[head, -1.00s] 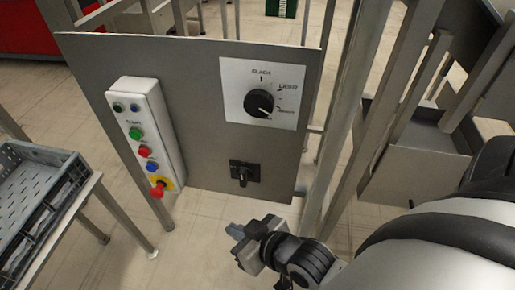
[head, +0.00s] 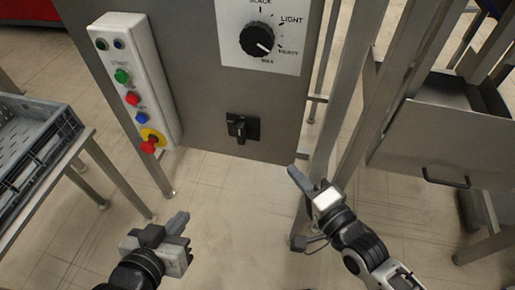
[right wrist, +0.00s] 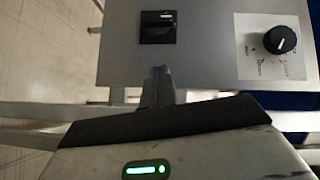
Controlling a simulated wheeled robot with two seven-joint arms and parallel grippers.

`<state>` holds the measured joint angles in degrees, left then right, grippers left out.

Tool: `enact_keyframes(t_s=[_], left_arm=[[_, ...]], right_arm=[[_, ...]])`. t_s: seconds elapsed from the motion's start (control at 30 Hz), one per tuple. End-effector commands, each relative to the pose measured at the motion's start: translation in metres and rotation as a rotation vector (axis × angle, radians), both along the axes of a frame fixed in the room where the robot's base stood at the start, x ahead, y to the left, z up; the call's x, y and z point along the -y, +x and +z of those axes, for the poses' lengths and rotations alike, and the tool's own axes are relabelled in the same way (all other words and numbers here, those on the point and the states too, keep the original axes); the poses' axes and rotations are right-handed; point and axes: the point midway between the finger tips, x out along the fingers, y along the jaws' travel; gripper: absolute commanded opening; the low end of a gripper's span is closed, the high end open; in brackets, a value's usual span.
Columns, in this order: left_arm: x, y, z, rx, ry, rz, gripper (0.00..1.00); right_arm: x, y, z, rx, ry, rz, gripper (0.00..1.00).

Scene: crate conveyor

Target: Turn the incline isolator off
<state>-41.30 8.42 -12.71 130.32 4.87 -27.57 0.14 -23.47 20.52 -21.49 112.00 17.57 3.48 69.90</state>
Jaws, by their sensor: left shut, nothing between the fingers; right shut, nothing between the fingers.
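The black isolator switch (head: 242,128) sits low on the grey panel, its handle upright and pointing down on a square black plate; I see no readable label on it. It also shows in the right wrist view (right wrist: 158,27). My right gripper (head: 296,177) is shut and empty, below and to the right of the switch, apart from it. Its fingers (right wrist: 158,85) point toward the panel in the right wrist view. My left gripper (head: 183,228) is shut and empty, low and left of centre, well below the panel.
A round selector dial (head: 257,40) with printed settings is above the switch. A white button box (head: 128,80) with a red stop knob (head: 148,146) is on the panel's left. Metal posts (head: 345,100) stand at right. A grey crate (head: 35,150) is on a stand at left.

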Motion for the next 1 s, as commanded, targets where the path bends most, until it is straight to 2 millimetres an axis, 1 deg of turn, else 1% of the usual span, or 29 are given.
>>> enact_keyframes(t_s=[0.03,0.13,0.23,0.33,0.6,0.73,0.83,1.0], left_arm=[[0.000,0.000,-0.006,0.004,-0.003,-0.001,0.00],[0.001,0.000,-0.005,0.011,-0.006,-0.001,0.00],[0.001,0.000,-0.005,0.012,-0.006,-0.001,0.00],[0.001,0.000,-0.005,0.013,-0.006,-0.001,0.00],[0.001,0.000,-0.010,0.016,-0.006,0.000,0.00],[0.001,0.000,-0.012,0.017,-0.006,-0.002,0.00],[0.001,0.000,-0.012,0.014,-0.007,-0.002,0.00],[0.003,-0.001,-0.015,0.004,-0.008,-0.006,0.00]], right_arm=[[0.001,0.004,-0.005,-0.005,0.072,0.001,0.00],[0.001,0.008,-0.003,-0.019,0.178,0.003,0.00],[-0.001,0.015,-0.001,-0.024,0.214,0.003,0.00],[-0.007,0.028,0.000,-0.023,0.217,0.002,0.00],[-0.034,0.079,0.000,-0.022,0.215,0.003,0.00],[-0.046,0.101,0.000,-0.023,0.213,0.003,0.00],[-0.063,0.104,-0.001,-0.028,0.217,0.003,0.00],[-0.078,0.109,-0.001,-0.026,0.212,0.003,0.00]])
